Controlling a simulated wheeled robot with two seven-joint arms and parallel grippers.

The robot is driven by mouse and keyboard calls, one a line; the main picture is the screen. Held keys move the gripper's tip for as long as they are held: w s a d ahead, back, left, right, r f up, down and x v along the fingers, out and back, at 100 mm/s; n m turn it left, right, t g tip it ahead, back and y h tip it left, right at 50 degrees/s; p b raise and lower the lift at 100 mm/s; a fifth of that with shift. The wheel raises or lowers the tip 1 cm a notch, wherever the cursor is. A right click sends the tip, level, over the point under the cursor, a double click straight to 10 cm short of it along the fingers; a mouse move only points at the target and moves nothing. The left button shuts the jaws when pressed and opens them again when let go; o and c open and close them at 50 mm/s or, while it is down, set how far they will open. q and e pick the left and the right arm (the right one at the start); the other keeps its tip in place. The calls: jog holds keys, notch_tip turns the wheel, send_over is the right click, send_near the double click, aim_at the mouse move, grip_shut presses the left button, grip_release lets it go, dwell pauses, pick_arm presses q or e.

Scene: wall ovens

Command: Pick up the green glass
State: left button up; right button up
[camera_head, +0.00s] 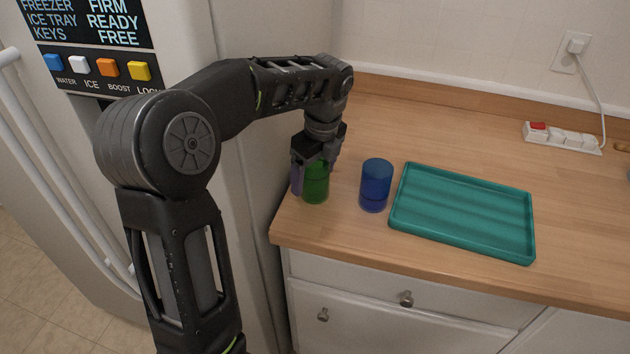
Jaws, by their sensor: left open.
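The green glass (316,186) stands upright on the wooden counter near its left front corner. My left gripper (314,172) comes down over it from above, with its fingers beside the glass. The palm hides the upper part of the glass. I cannot tell whether a finger touches it. My right gripper is not in view.
A blue glass (376,185) stands just right of the green one. A teal tray (462,249) lies right of it, empty. A power strip (562,138) is at the back right. A refrigerator (185,50) borders the counter at left.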

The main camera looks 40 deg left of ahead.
pick_arm(q)
jog(key=shift+c, duration=0.2)
jog(key=c, duration=1.5)
jog(key=shift+r, duration=0.1)
jog(key=shift+c, duration=0.3)
jog(key=shift+r, duration=0.7)
notch_tip(320, 180, up, 2)
jog(key=s+d+b, duration=0.1)
jog(key=s+d, duration=0.1)
jog(key=s, duration=0.1)
jog(key=s+d+b, duration=0.1)
jog(key=s+d, duration=0.1)
jog(key=s+d+b, duration=0.1)
jog(key=s+d, duration=0.2)
jog(key=shift+s+f, duration=0.2)
jog(key=shift+s, duration=0.1)
jog(key=s+d, duration=0.4)
jog(key=s, duration=0.1)
jog(key=shift+s+d+r, duration=0.15)
jog(key=shift+d, duration=0.1)
